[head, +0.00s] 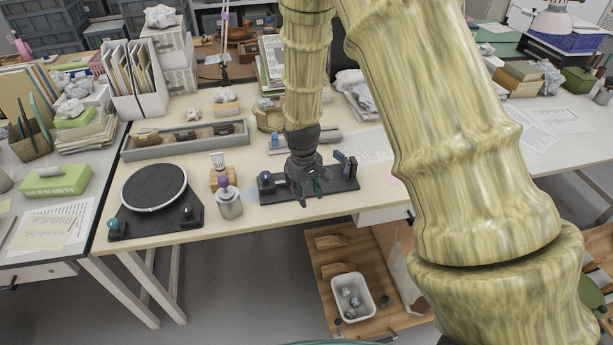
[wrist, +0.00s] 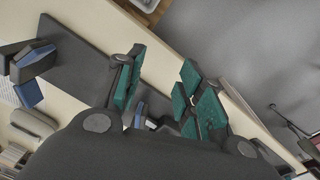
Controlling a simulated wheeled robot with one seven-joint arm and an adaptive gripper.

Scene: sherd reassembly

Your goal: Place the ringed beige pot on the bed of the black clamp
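The black clamp (head: 344,184) lies near the front edge of the beige table, with blue-faced jaws at its ends. In the wrist view the clamp (wrist: 75,62) is at the left, its flat black bed bare where it shows. My gripper (head: 310,194) is low over the middle of the clamp and hides part of the bed. In the wrist view my gripper (wrist: 160,92) has its teal-padded fingers apart, with no pot between them. A round beige vessel (head: 268,117) behind the clamp, partly hidden by my arm, may be the ringed pot; I cannot tell.
A black turntable (head: 155,188) stands at the left. A metal jar (head: 229,204) and a small wooden block with a tube (head: 222,180) stand between it and the clamp. A long grey tray (head: 188,140) with sherds lies behind. Papers (head: 366,146) lie to the right.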

